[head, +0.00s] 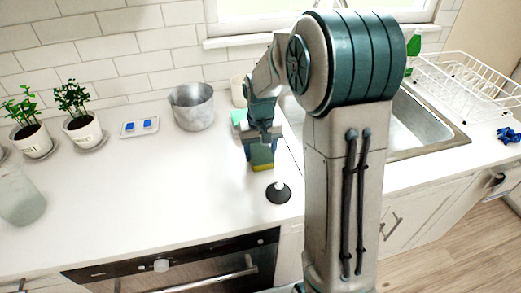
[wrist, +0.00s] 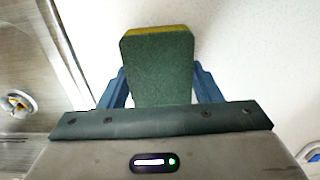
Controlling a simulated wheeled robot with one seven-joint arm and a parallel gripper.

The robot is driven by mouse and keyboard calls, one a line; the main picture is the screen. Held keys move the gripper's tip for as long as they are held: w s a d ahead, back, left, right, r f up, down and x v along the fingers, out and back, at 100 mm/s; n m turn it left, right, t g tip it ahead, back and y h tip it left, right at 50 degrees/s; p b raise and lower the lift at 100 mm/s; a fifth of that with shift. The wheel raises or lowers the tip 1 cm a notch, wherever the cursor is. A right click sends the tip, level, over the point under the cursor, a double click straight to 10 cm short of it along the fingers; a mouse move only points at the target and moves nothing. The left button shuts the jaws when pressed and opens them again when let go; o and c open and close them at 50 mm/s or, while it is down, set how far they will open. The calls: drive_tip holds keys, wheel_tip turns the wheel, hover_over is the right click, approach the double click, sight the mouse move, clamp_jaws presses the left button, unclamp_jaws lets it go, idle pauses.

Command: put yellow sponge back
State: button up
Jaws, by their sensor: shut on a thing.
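The sponge is yellow with a green scouring side. In the head view the sponge (head: 262,167) hangs below my gripper (head: 261,150), just above or at the white counter. In the wrist view my gripper (wrist: 158,85) has its blue fingers on both sides of the sponge (wrist: 158,62). The green face fills most of that view of it, with a yellow edge at the top. The gripper is shut on the sponge. Whether the sponge touches the counter cannot be told.
A black sink plunger or stopper (head: 279,192) stands just in front of the sponge. A metal pot (head: 192,107) is behind left. A teal item (head: 238,117) is behind the gripper. The sink (head: 412,125) and white dish rack (head: 465,85) are right.

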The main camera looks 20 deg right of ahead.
sight(261, 151)
drive_tip(key=shift+f, duration=0.2)
drive_tip(key=o, duration=1)
drive_tip(key=shift+r, duration=0.1)
wheel_tip(261, 151, up, 12)
drive_tip(key=s+t, duration=0.1)
drive_tip(key=s, duration=0.6)
drive_tip(key=s+f+t, duration=0.1)
drive_tip(key=s, duration=0.6)
drive_tip(key=s+f+t, duration=0.1)
drive_tip(key=s, duration=0.6)
